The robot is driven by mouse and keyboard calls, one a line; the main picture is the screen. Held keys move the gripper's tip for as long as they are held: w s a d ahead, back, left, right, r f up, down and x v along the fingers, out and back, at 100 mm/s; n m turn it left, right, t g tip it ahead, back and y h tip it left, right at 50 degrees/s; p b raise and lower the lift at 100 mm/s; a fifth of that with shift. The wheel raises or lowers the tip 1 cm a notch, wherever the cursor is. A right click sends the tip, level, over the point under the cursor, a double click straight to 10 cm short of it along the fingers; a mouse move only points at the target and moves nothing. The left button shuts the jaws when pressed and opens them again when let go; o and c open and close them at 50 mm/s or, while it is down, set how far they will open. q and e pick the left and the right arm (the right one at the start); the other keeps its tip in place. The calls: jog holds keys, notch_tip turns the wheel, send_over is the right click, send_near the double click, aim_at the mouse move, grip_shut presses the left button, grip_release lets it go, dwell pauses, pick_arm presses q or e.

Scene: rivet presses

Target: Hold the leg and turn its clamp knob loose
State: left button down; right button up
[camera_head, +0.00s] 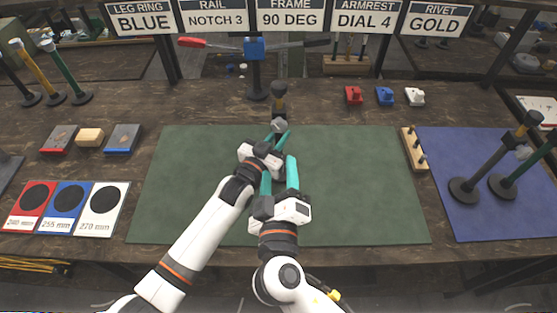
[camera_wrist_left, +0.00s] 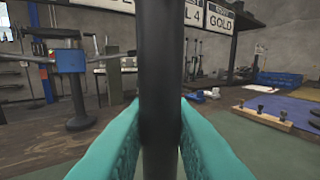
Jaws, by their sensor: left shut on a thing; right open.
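The leg (camera_head: 279,89) stands upright near the back middle of the green mat, seen from above with a dark top and a tan band. A light grey piece, likely its clamp knob (camera_head: 279,125), shows on its near side. My left gripper (camera_head: 277,136) is shut on the leg; in the left wrist view the dark post (camera_wrist_left: 160,80) stands between its teal fingers. The knob does not show in that view. The leg's foot is hidden.
The green mat (camera_head: 360,190) is mostly clear. A blue-headed press (camera_head: 254,49) stands behind the leg. More legs (camera_head: 470,185) stand on the blue mat (camera_head: 450,145) at right. A wooden peg block (camera_head: 413,149) lies between the mats. Colored cards (camera_head: 68,198) lie at left.

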aim_at(279, 129)
dwell(0.3)
jog(key=w+m, duration=1.2)
dwell(0.7)
jog(key=shift+s, duration=0.1)
jog(key=c, duration=1)
